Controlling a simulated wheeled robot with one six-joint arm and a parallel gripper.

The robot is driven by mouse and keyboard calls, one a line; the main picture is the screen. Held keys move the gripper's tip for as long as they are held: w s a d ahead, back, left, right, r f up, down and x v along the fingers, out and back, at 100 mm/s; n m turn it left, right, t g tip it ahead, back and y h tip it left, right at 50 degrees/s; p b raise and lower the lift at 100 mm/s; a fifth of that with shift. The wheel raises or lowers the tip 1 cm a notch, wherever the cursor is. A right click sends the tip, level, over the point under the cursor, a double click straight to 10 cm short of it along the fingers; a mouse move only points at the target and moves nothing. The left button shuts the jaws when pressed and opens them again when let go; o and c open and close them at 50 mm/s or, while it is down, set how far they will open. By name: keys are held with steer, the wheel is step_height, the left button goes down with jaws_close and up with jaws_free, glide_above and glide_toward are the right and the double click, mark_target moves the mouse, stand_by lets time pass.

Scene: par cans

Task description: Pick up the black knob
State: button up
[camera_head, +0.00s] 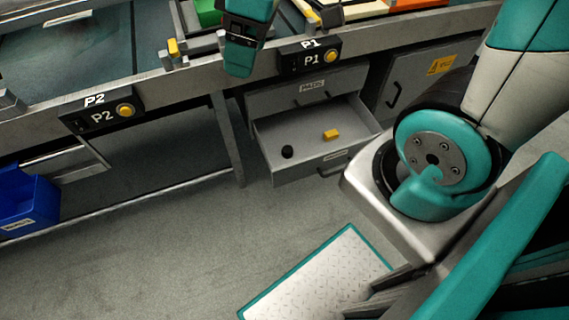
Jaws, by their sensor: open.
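The black knob (287,152) is a small dark round thing lying in the open grey drawer (305,172), near its left side. My gripper (240,62) is at the top of the view, above and to the left of the drawer, by the edge of the bench. It is apart from the knob. Its fingers are hard to make out, and nothing shows between them.
A yellow block (331,134) lies in the same drawer, right of the knob. A closed drawer (312,90) is above it. The panels P1 (311,58) and P2 (104,116) are on the bench edge. A blue bin (27,203) stands at left.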

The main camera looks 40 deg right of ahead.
steer(key=w+d+f+b, duration=0.2)
steer(key=f+b, duration=0.1)
steer(key=f, duration=0.3)
steer(key=w+d+f+n+h+b, duration=0.1)
steer(key=w+d+f+b, duration=0.25)
steer(key=f, duration=0.25)
steer(key=w+d+f+b, duration=0.2)
steer(key=f+b, duration=0.2)
steer(key=f, duration=0.2)
steer(key=n+h+b, duration=0.1)
steer(key=n+b, duration=0.2)
steer(key=b, duration=0.7)
glide_toward(287, 149)
steer(key=f+b, duration=0.1)
steer(key=b, duration=0.1)
steer(key=f+b, duration=0.3)
steer(key=b, duration=0.1)
steer(key=shift+a+f, duration=0.15)
steer(key=shift+a, duration=0.15)
steer(key=f+b, duration=0.1)
steer(key=f, duration=0.1)
steer(key=f+b, duration=0.1)
steer(key=f, duration=0.1)
steer(key=f+b, duration=0.2)
steer(key=shift+w+a, duration=0.15)
steer(key=shift+a, duration=0.1)
steer(key=shift+r, duration=0.1)
steer(key=shift+c, duration=0.2)
steer(key=c, duration=1)
